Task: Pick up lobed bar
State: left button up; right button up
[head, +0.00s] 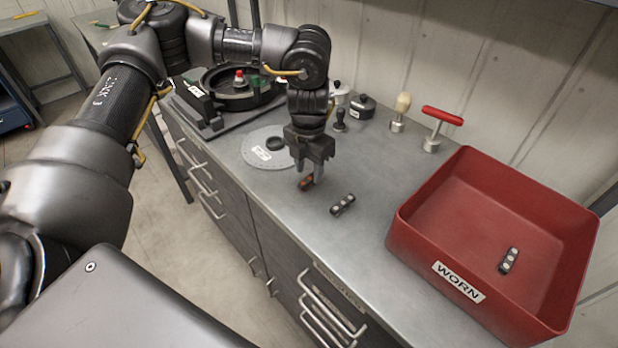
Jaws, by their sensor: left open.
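A small dark lobed bar (343,205) with light round spots along its top lies on the grey bench, right of my left gripper. A similar dark bar (508,260) lies inside the red bin. My left gripper (308,174) points down over the bench, its jaws open. A small reddish-brown piece (305,184) shows at its fingertips; I cannot tell whether it lies between them or just below. The dark lobed bar on the bench is apart from the fingers. My right gripper is not in view.
The red bin (417,241) marked WORN stands on the right of the bench (372,180). Behind are a grey disc (255,157), a dark round housing (238,97), a red-handled tool (440,118), a pale-knobbed tool (400,108) and small dark parts. Bench between gripper and bin is mostly clear.

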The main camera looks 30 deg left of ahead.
aim_at(309, 181)
pick_arm(q)
jog(key=shift+a+f, duration=0.1)
jog(key=shift+f, duration=1.15)
grip_shut()
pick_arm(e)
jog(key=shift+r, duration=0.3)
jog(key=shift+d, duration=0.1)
